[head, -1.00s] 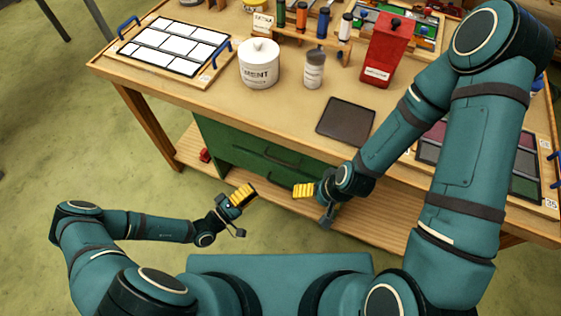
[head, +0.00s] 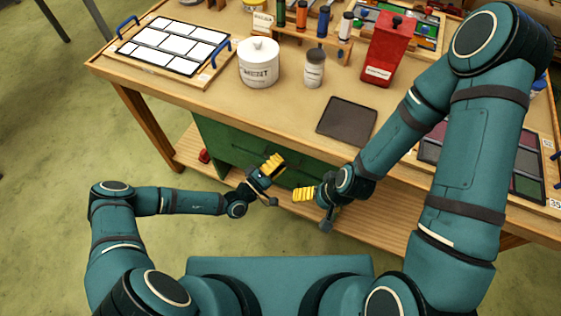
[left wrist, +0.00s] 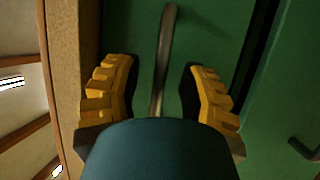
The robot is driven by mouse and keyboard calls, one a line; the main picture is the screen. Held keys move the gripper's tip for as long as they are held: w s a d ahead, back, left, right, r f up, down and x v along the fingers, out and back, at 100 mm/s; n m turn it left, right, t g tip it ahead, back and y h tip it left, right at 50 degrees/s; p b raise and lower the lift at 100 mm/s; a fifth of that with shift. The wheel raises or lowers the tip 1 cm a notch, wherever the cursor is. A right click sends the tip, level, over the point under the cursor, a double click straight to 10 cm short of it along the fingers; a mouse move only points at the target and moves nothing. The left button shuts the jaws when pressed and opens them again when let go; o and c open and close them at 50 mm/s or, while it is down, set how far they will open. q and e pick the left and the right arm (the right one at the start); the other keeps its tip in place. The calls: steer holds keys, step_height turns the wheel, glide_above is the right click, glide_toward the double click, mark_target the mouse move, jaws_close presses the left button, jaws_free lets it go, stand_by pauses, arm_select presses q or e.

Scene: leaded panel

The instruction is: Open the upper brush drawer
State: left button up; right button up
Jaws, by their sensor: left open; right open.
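The green brush-drawer cabinet (head: 215,140) sits under the bench top. My left gripper (head: 272,164) is in front of its upper part and hides some of the drawer front. In the left wrist view, the upper drawer front (left wrist: 220,35) is green and carries a dark bar handle (left wrist: 166,50). My left gripper's yellow fingers (left wrist: 160,85) are open, one on each side of this handle, with gaps showing. The drawer looks shut. A lower drawer's handle (left wrist: 304,150) shows at the right edge. My right gripper (head: 304,194) is open and empty, in front of the cabinet's right side.
The wooden bench top (head: 190,105) overhangs the cabinet, and its edge runs close beside my left gripper. A low wooden shelf (head: 375,225) lies below. On top stand a white cement pot (head: 259,65), a red canister (head: 383,50) and a dark mat (head: 347,122).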

arm_select(q)
steer(key=shift+w+d, duration=0.15)
jaws_close()
stand_by(0.4)
